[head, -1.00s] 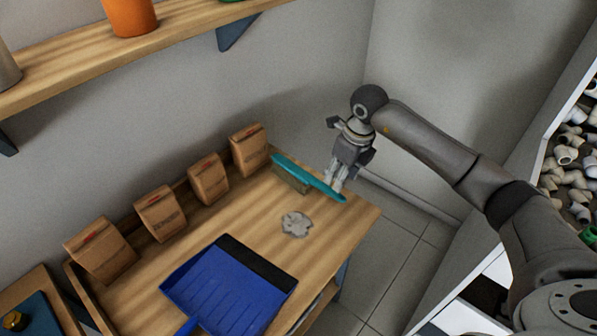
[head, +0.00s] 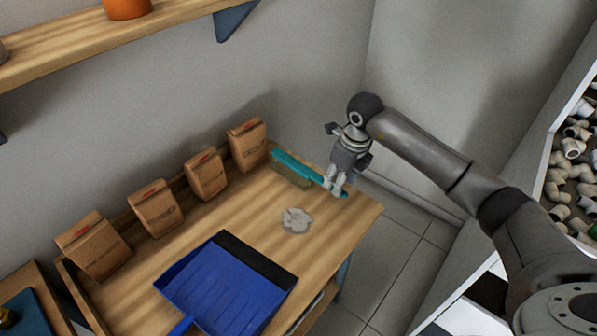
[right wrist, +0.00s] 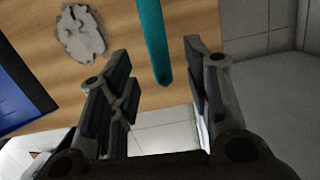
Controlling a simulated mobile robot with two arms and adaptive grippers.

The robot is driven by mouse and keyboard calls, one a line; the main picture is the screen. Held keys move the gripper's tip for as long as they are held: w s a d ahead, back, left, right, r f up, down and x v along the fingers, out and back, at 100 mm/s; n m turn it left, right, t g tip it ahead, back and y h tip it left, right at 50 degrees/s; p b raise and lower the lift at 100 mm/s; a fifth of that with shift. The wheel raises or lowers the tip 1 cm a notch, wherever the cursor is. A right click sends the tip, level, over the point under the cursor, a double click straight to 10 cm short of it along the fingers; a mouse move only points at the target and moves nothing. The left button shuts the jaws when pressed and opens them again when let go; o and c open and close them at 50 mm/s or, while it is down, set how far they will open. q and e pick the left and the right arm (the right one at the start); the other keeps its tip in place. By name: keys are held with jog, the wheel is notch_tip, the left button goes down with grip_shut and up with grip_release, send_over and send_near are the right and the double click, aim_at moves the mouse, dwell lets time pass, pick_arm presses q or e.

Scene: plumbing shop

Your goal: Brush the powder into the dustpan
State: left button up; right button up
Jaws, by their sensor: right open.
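A brush with a teal handle (head: 297,163) and pale bristles (head: 289,179) lies at the table's back right. The powder (head: 296,220) is a small grey-white patch in front of it. The blue dustpan (head: 222,288) with a black lip lies left of the powder. My right gripper (head: 335,186) is open at the handle's right end. In the right wrist view the teal handle (right wrist: 154,40) reaches between the spread fingers of the right gripper (right wrist: 157,60), with gaps on both sides. The powder (right wrist: 80,33) also shows there. My left gripper is out of view.
Several brown paper bags (head: 206,174) stand along the back of the wooden table (head: 240,222). A shelf (head: 60,58) with an orange container (head: 127,8) is on the wall above. Bins of white pipe fittings (head: 572,148) are at the right.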

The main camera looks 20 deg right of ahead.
jog(key=f, duration=0.1)
jog(key=f+b, duration=0.2)
jog(key=f, duration=0.1)
jog(key=shift+w+a, duration=0.15)
jog(key=shift+w, duration=0.15)
jog(key=shift+c, duration=0.4)
grip_shut()
jog(key=shift+r, duration=0.1)
notch_tip(320, 180, up, 12)
jog(key=p, duration=0.7)
